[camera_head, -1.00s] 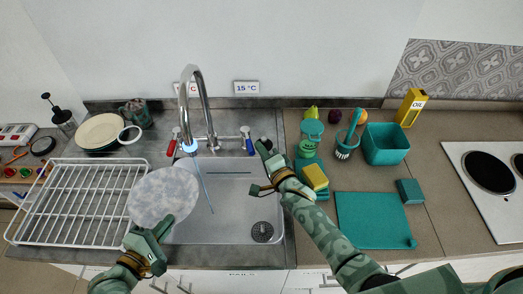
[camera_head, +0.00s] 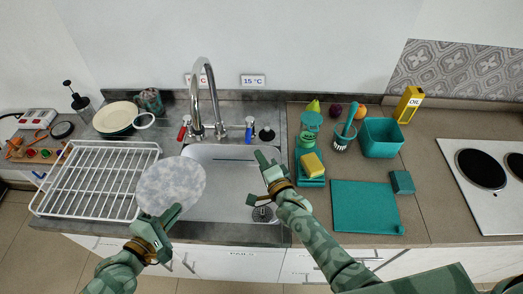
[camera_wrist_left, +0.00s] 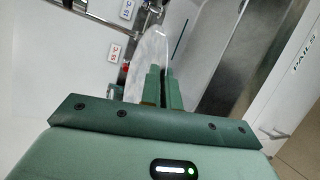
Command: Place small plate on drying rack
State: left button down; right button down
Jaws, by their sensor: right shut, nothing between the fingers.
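A round pale grey-white plate (camera_head: 171,184) is held by my left gripper (camera_head: 170,216), which grips its lower right edge above the left part of the sink. In the left wrist view the plate (camera_wrist_left: 148,58) stands edge-on between the closed fingers (camera_wrist_left: 162,88). The white wire drying rack (camera_head: 92,190) lies on the counter just left of the plate and looks empty. My right gripper (camera_head: 266,165) is shut and empty over the right side of the sink.
The sink (camera_head: 228,190) has a tall metal faucet (camera_head: 203,85) behind it. A cream plate (camera_head: 115,118) and mug stand behind the rack. A yellow sponge (camera_head: 312,164), teal bin (camera_head: 381,138) and teal board (camera_head: 365,207) are on the right counter.

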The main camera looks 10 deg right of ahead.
aim_at(99, 178)
jog(key=k+l, duration=0.2)
jog(key=k, duration=0.3)
jog(key=k+l, duration=0.25)
jog(key=k, duration=0.25)
